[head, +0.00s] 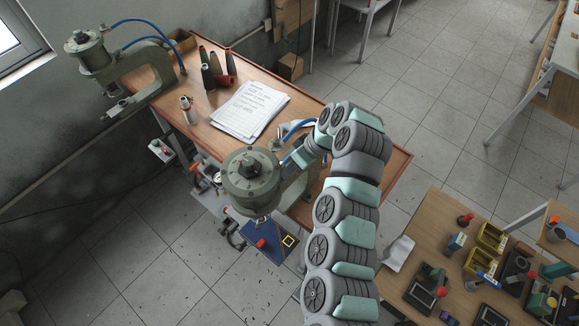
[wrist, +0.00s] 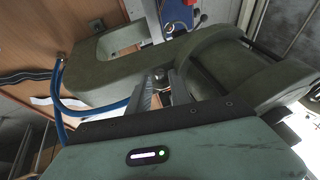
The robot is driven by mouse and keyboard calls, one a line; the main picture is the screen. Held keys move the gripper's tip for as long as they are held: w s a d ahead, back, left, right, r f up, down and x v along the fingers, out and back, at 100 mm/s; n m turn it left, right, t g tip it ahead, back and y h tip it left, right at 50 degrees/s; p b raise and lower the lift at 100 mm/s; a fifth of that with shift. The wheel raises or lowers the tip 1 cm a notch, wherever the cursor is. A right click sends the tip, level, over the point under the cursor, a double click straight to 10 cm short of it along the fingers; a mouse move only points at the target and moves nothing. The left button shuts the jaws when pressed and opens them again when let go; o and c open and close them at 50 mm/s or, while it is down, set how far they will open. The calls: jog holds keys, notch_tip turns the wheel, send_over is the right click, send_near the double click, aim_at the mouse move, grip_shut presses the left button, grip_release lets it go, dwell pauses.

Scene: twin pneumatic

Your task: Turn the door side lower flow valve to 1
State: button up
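Two green-grey pneumatic presses stand on the wooden table: a near one (head: 252,182) at the centre of the head view, and a far one (head: 88,48) at upper left. My arm reaches to the rear of the near press, where its body hides my fingertips in the head view. In the wrist view my gripper (wrist: 166,92) is close against the green press frame (wrist: 225,60). Its two fingers have a narrow gap, with a small metallic fitting (wrist: 161,76) showing between them. I cannot tell whether they touch it or whether it is the lower flow valve. No dial number is readable.
A blue hose (wrist: 58,95) curves close to the left of my gripper. Papers (head: 250,104), several dark cones of thread (head: 212,70) and a small red-and-white bottle (head: 188,110) are on the table. A second bench (head: 440,215) with tools stands at lower right.

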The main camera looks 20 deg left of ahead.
jog(key=shift+x, duration=0.75)
jog(key=shift+c, duration=0.5)
grip_shut()
